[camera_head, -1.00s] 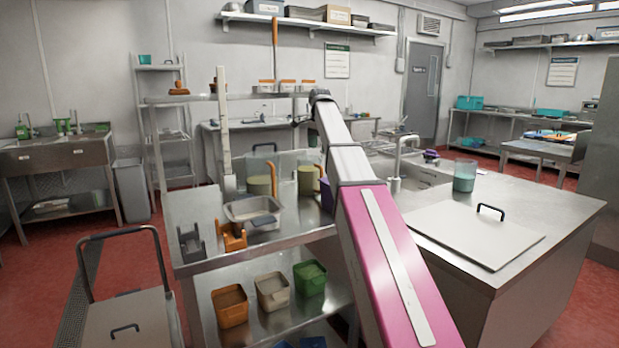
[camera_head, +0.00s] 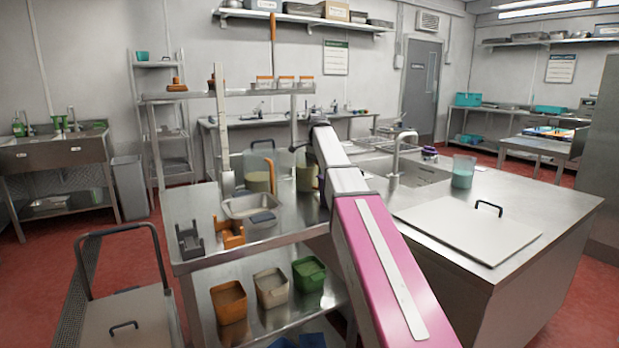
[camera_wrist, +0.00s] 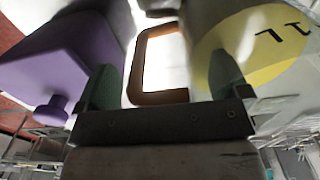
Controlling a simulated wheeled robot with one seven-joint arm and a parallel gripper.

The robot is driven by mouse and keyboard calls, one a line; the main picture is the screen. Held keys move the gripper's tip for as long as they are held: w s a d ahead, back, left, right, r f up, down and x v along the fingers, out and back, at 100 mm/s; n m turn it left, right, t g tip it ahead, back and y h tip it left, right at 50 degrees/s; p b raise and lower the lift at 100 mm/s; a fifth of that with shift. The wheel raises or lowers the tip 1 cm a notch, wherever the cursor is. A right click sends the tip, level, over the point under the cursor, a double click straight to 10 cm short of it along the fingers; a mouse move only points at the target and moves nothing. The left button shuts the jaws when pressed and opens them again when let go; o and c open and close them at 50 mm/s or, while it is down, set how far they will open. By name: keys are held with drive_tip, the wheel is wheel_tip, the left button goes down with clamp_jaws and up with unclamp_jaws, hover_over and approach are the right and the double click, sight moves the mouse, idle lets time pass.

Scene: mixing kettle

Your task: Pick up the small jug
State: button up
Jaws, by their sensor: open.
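In the wrist view, a grey jug (camera_wrist: 205,20) with a yellow patch marked "1L" fills the upper right. Its brown loop handle (camera_wrist: 160,97) lies between the two green fingertips of my gripper (camera_wrist: 165,80). The fingers are apart, and I cannot tell whether either touches the handle. My gripper is hidden behind my arm there. I cannot tell for certain which jug the wrist view shows.
A purple container (camera_wrist: 50,60) with a knob is close on the left in the wrist view. A metal pan (camera_head: 250,205), an orange holder (camera_head: 228,232) and a grey holder (camera_head: 189,240) are on the table. A teal beaker (camera_head: 463,172) stands on the counter at right.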

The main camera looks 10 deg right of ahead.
drive_tip(key=c, duration=1.6)
drive_tip(key=shift+r, duration=5)
